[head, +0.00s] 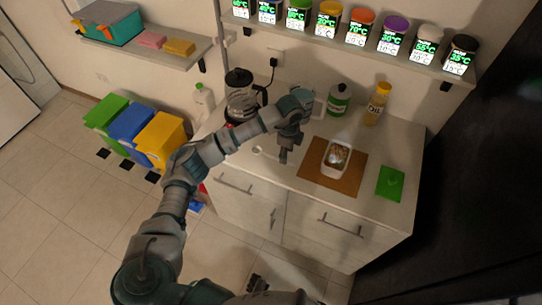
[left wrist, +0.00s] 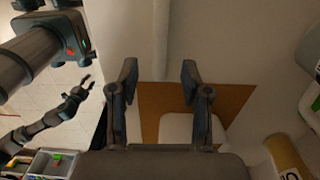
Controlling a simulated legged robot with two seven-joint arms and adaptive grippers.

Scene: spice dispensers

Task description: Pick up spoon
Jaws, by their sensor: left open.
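I cannot make out a spoon for certain in either view. A small pale round shape (head: 258,151) lies on the counter left of my left gripper; it is too small to identify. My left gripper (head: 284,158) hangs over the counter, left of a brown board (head: 315,181). In the left wrist view its two fingers (left wrist: 158,76) are apart with nothing between them. The board (left wrist: 233,97) lies beyond them. A white container (head: 337,158) with brownish contents stands on the board. My right gripper (left wrist: 86,84) is small and dark in the left wrist view.
A green bottle (head: 338,101), a yellow-capped jar (head: 377,104) and a coffee maker (head: 240,96) stand along the counter's back. A green item (head: 390,183) lies at right. Several spice dispensers line the shelf (head: 345,53) above. The counter's front left is clear.

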